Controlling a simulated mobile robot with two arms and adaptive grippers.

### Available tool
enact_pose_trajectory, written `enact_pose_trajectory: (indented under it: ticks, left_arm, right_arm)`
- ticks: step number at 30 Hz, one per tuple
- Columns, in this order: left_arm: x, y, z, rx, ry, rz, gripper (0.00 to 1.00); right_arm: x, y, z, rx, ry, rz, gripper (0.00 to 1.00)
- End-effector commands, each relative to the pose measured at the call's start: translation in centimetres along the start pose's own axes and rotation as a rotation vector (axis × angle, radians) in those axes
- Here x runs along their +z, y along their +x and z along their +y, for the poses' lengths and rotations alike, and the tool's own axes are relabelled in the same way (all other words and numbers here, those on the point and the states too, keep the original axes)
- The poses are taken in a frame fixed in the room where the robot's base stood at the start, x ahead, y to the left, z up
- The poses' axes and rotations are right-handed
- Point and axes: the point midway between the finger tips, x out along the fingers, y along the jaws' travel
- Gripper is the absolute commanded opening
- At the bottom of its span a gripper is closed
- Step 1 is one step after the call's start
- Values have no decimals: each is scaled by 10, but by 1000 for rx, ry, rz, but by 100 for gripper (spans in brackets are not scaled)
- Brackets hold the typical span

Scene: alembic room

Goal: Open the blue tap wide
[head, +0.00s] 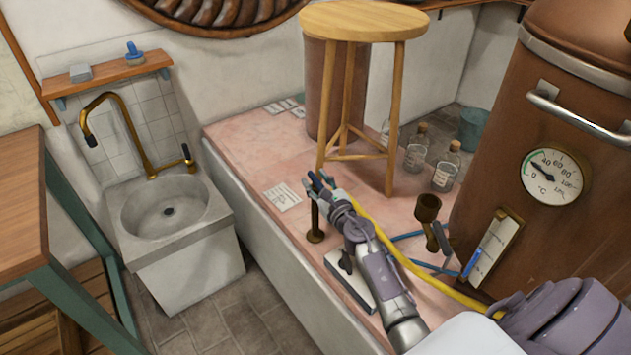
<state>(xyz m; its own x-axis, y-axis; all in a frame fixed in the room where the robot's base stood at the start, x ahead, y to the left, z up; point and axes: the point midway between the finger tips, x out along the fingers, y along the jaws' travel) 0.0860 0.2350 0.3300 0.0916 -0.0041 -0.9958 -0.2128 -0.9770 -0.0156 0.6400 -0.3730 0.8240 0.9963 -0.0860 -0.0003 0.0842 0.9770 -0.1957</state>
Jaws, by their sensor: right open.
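My right gripper (320,180) is open above the pink-topped ledge, at the top of a short brass post (315,218). Small dark blue pieces show at the fingertips; I cannot tell whether they are the blue tap's handle or parts of the fingers. The gripper hides much of this spot, so contact cannot be told. A blue hose (408,236) and a yellow hose (395,252) run along the ledge behind my right arm. My left gripper is not in view.
A wooden stool (389,130) stands just behind the gripper, with corked bottles (446,170) to its right. A copper vessel with a dial gauge (553,176) fills the right. A sink (165,210) with a brass faucet (127,115) stands at left.

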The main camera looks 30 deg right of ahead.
Motion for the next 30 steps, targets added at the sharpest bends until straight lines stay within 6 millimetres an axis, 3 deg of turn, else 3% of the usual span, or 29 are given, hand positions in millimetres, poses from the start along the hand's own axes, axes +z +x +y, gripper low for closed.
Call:
enact_pose_trajectory:
  ticks: [11,19,30]
  left_arm:
    - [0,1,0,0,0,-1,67]
    - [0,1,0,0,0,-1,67]
    - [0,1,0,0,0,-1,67]
  right_arm:
    - [0,6,0,0,0,0,44]
    - [0,6,0,0,0,0,0]
    - [0,6,0,-3,0,1,0]
